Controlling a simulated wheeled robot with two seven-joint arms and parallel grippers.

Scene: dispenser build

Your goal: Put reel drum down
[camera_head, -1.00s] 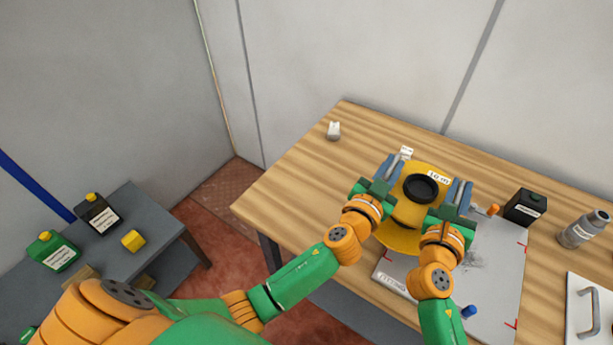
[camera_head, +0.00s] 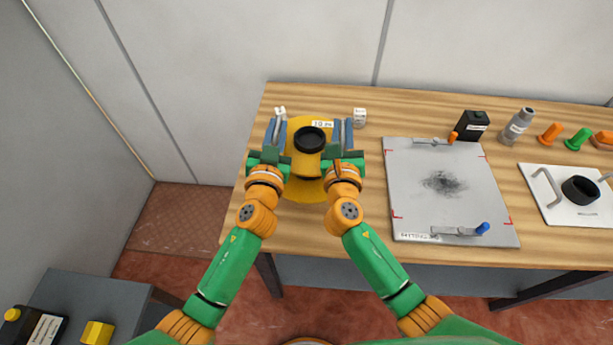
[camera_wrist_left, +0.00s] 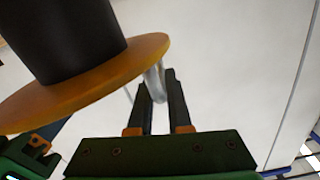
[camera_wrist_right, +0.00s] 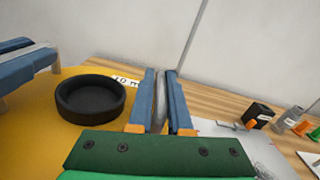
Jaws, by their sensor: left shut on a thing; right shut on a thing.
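The reel drum (camera_head: 304,191) is a yellow disc with a black hub and a white "10 m" label. It is over the left part of the wooden table, between my two grippers. My left gripper (camera_head: 276,132) is shut on the drum's left side; in the left wrist view its fingers close on a thin metal handle beside the yellow flange (camera_wrist_left: 88,88). My right gripper (camera_head: 343,133) is shut on the drum's right side; its fingers also show in the right wrist view (camera_wrist_right: 160,98). I cannot tell whether the drum's underside touches the table.
A grey plate (camera_head: 420,190) with red corner marks, a dark smudge and two clamps lies right of the drum. A black container (camera_head: 473,125), a grey bottle (camera_head: 518,124) and a white handled tray (camera_head: 545,212) are farther right.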

